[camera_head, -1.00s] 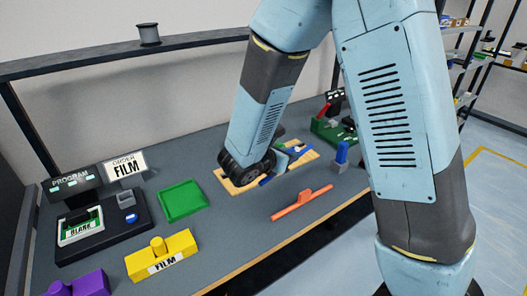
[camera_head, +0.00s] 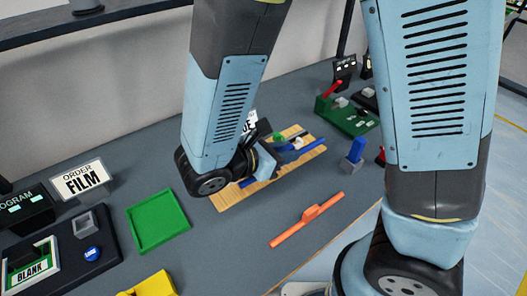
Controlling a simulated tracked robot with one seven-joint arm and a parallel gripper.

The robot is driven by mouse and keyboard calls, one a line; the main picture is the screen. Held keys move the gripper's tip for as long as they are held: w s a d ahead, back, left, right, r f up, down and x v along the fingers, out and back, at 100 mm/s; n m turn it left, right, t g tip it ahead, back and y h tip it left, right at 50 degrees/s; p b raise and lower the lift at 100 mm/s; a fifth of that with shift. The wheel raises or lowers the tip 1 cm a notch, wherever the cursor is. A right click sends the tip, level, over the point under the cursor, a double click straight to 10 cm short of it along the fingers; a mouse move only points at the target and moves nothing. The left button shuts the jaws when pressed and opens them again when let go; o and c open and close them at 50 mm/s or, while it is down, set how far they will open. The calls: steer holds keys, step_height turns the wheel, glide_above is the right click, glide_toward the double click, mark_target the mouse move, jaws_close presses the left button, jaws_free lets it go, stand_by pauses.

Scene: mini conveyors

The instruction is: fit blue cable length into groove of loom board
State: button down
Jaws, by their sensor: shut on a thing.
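The loom board (camera_head: 232,199) is a pale wooden board lying on the grey bench in the middle of the view. My gripper (camera_head: 267,160) is over the board and shut. The blue cable length (camera_head: 247,182) shows as a blue strip low at the board, beside my gripper. More blue (camera_head: 307,148) shows to the right of the gripper along the board, and I cannot tell whether it is the same piece. My wrist hides the jaws' hold and the groove, so I cannot tell whether the cable is seated or above the board.
An orange length with a tab (camera_head: 308,213) lies in front of the board. A green tray (camera_head: 158,221) lies to the left. A blue block on a grey base (camera_head: 354,155) and a green fixture (camera_head: 347,116) stand to the right. Bare bench lies between tray and board.

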steer(key=w+a+f, duration=0.1)
steer(key=w+f, duration=0.1)
steer(key=w, duration=0.1)
steer(key=w+a+f, duration=0.2)
steer(key=w+f, duration=0.1)
steer(key=w, duration=0.1)
steer(key=w+a+f, duration=0.1)
steer(key=w+f, duration=0.2)
steer(key=shift+w+a+f, duration=0.1)
steer(key=shift+w+a, duration=0.1)
steer(key=shift+w, duration=0.1)
steer(key=shift+w+a+f, duration=0.15)
steer(key=shift+w+f, duration=0.3)
steer(key=shift+f, duration=1.65)
steer(key=shift+f, duration=0.1)
steer(key=c, duration=1)
jaws_free()
steer(key=shift+s, duration=0.1)
